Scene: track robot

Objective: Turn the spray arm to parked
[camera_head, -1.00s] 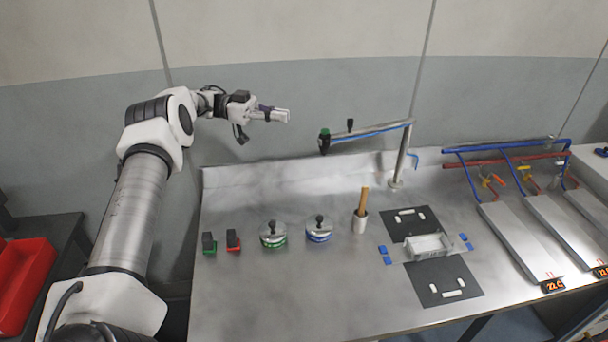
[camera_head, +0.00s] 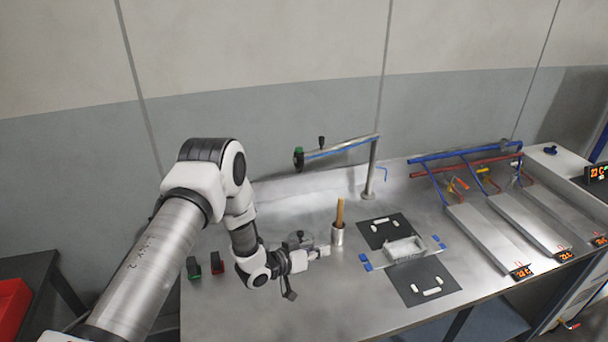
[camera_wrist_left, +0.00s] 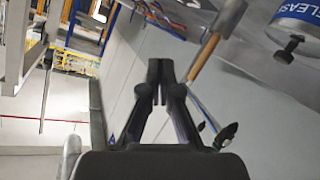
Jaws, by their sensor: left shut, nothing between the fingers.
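The spray arm (camera_head: 340,147) is a metal tube with a blue line along it, set on an upright post (camera_head: 371,170) at the back of the bench. It points left, with a black head (camera_head: 298,160) at its free end and a black knob (camera_head: 321,142) on top. My left gripper (camera_head: 324,251) is low over the bench, in front of the spray arm and left of the metal cup, apart from the spray arm. In the left wrist view its fingers (camera_wrist_left: 160,88) are together and empty. My right gripper is out of view.
My arm partly hides the round lidded pots (camera_head: 297,238). Dark mats (camera_head: 412,283) and a white tray lie to the right, then sloped metal channels (camera_head: 480,238).

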